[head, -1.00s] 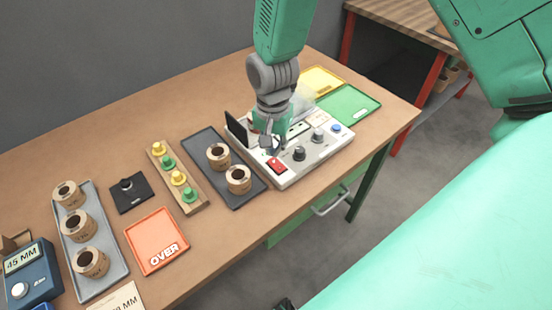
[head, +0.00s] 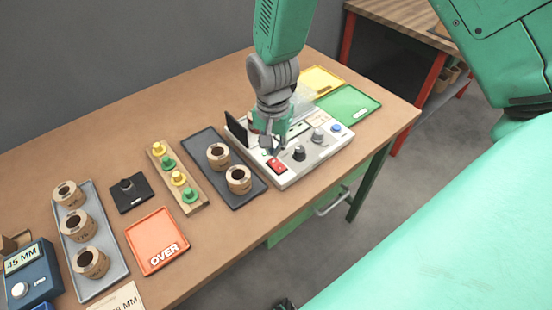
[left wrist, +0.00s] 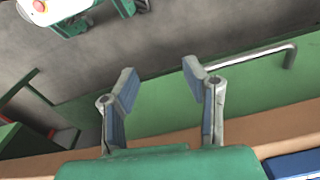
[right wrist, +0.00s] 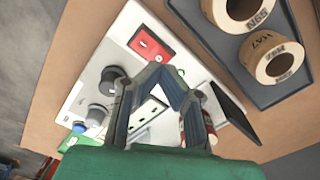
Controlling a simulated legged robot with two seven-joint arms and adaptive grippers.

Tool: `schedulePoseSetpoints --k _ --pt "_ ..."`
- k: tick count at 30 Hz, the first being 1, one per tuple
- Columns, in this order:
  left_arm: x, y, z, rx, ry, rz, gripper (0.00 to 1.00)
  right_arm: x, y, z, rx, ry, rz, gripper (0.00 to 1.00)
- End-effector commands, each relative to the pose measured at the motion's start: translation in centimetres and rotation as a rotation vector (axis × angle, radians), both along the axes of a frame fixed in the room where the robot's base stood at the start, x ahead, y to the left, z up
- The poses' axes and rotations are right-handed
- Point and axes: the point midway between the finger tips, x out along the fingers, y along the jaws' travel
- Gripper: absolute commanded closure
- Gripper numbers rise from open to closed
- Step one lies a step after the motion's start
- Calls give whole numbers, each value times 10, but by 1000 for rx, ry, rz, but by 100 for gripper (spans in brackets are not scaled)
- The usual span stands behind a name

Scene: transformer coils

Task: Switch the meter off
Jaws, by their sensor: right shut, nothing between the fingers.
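The meter (head: 310,155) is a light grey box near the right end of the bench, with dark knobs and a blue button. Its red rocker switch (head: 277,165) is at the front left corner and also shows in the right wrist view (right wrist: 150,43). My right gripper (head: 272,150) is shut and empty, just above the meter behind the red switch. In the right wrist view its joined fingertips (right wrist: 163,72) appear beside the switch; I cannot tell whether they touch the meter. My left gripper (left wrist: 158,80) is open and empty in front of the green bench side.
A dark tray (head: 207,137) with two coils stands left of the meter. Beside it is a wooden peg rack (head: 203,206). Green (head: 365,101) and yellow (head: 330,73) trays lie behind the meter. An orange tray (head: 142,238) lies at the front left.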

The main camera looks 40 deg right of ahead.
Motion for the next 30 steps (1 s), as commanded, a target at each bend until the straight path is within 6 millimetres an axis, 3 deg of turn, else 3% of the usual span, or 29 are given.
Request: schedulePoseSetpoints --k 30 --pt "0 0 -6 0 0 0 60 0 0 -12 0 0 0 100"
